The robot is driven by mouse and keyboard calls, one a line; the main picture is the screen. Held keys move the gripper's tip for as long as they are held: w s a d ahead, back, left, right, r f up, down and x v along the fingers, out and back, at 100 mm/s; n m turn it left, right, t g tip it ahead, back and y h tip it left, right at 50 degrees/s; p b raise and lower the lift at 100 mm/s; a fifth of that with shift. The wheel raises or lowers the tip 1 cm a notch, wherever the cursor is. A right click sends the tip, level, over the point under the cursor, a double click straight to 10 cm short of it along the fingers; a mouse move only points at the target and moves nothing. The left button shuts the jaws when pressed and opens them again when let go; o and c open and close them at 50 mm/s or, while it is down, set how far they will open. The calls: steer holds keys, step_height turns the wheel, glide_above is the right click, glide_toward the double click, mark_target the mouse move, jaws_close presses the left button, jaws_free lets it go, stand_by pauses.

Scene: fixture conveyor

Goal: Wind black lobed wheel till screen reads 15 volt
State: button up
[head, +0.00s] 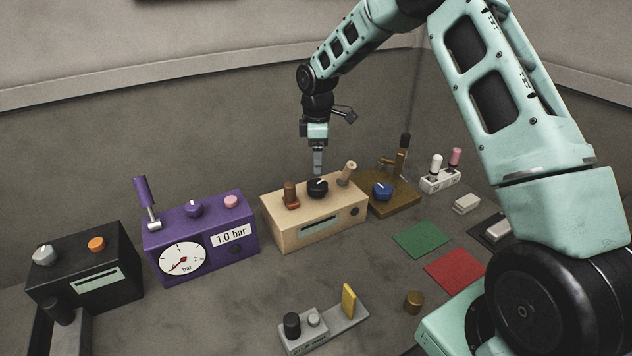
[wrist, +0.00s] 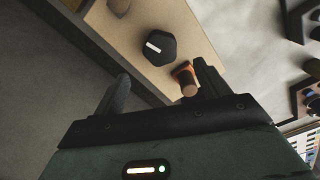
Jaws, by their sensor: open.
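The black lobed wheel (head: 317,187) sits on top of a beige box (head: 283,233), and a pale pointer mark shows on it. In the wrist view the wheel (wrist: 160,57) lies just ahead of my fingertips, roughly centred between them.
On the same box, a brown lever with an orange base (head: 291,195) stands left of the wheel, close to one finger in the wrist view (wrist: 188,82). A tan lever (head: 348,172) stands right. A purple gauge box (head: 209,217) and brown box (head: 398,207) flank it.

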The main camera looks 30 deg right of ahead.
mark_target(317, 183)
step_height(317, 183, down, 10)
steer(key=p, duration=0.2)
steer(key=shift+p, duration=0.35)
steer(key=c, duration=1)
